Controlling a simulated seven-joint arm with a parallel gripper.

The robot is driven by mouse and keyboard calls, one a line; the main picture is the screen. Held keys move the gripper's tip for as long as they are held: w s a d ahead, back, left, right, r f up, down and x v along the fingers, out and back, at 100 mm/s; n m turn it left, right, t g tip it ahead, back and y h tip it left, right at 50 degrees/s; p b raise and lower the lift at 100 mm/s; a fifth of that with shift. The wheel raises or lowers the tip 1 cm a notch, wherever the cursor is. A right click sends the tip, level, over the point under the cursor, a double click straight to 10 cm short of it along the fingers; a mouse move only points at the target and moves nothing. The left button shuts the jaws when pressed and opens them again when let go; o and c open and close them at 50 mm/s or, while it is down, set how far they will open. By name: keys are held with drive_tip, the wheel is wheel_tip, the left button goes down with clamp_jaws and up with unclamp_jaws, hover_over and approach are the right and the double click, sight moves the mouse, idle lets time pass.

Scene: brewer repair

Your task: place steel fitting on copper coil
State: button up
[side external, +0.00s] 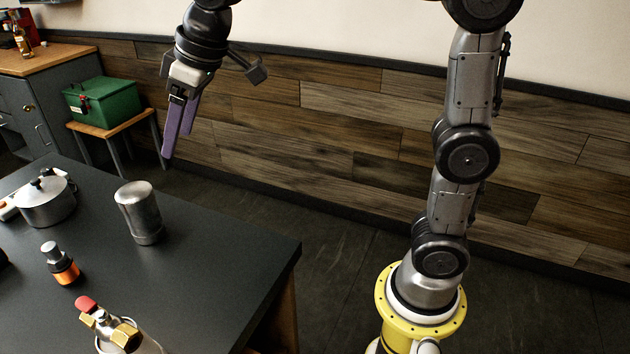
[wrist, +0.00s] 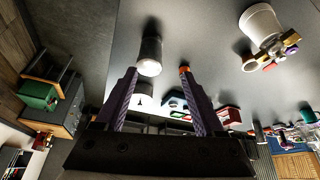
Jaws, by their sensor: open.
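My gripper (side external: 177,143) is open and empty, high above the far edge of the dark table, its purple fingers pointing down. In the wrist view its fingers (wrist: 158,76) are spread apart with nothing between them. A small piece with an orange lower band and a dark and silver top (side external: 61,265) stands on the table; the orange may be the copper coil, but I cannot tell for sure. Its orange part shows beside the right fingertip in the wrist view (wrist: 184,69). I cannot clearly pick out a separate steel fitting.
A steel canister (side external: 139,213) stands near the table's far edge, also in the wrist view (wrist: 150,55). A lidded pot (side external: 46,203) is at left. A cylinder with brass valve parts (side external: 122,335) stands at the front. The table's right part is clear. A green box (side external: 104,102) sits beyond.

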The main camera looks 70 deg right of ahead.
drive_tip(key=s+d+f+m, duration=0.1)
drive_tip(key=s+d+f, duration=0.2)
drive_tip(key=s, duration=0.5)
drive_tip(key=s+d+f+m+h, duration=0.1)
drive_tip(key=s+d+f, duration=0.2)
drive_tip(key=s, duration=0.5)
drive_tip(key=s+d+f+m, duration=0.1)
drive_tip(key=s+d+f, duration=0.2)
drive_tip(key=s, duration=0.5)
drive_tip(key=shift+d+f+m+t+h, duration=0.3)
drive_tip(key=shift+m+t, duration=0.1)
